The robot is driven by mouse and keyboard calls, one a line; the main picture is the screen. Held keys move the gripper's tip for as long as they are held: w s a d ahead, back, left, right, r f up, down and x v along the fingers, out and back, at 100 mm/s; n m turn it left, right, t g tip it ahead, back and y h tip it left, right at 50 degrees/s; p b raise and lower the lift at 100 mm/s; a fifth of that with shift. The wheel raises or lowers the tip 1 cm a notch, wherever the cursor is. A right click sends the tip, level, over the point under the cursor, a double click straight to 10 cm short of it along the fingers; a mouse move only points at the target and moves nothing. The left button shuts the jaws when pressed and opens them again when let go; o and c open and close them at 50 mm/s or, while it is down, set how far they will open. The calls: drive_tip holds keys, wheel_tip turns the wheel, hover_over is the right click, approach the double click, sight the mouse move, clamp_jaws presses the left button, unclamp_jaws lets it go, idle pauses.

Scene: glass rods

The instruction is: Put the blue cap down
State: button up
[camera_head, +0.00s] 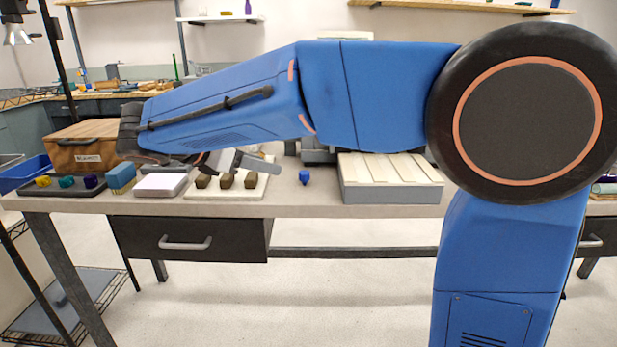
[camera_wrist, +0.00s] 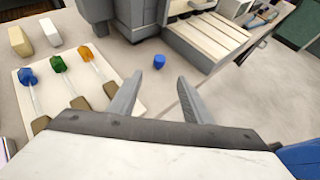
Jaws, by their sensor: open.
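The small blue cap (camera_head: 305,177) rests on the bare tabletop, between the pale board and the slatted box. It also shows in the wrist view (camera_wrist: 159,61), just beyond my fingertips and roughly centred between them. My gripper (camera_wrist: 158,82) is open, with nothing between its two grey fingers. In the head view my gripper (camera_head: 247,162) is over the pale board, left of the cap. On the pale board (camera_head: 228,193) lie three thin rods with brown ends; in the wrist view their far ends are blue (camera_wrist: 27,77), green (camera_wrist: 59,64) and orange (camera_wrist: 86,54).
The slatted box (camera_head: 390,192) stands right of the cap, and a grey machine (camera_wrist: 125,22) stands behind it. A dark tray (camera_head: 67,188) with coloured pieces, a blue sponge-like block (camera_head: 122,178) and a white pad (camera_head: 160,184) are at left. Bare tabletop surrounds the cap.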

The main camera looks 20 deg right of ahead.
sight(301, 174)
drive_tip(key=x, duration=1.6)
drive_tip(key=shift+c, duration=0.4)
clamp_jaws()
drive_tip(key=shift+r, duration=0.15)
wheel_tip(301, 174, up, 10)
drive_tip(key=shift+f, duration=0.1)
drive_tip(key=shift+a, duration=0.15)
idle(0.4)
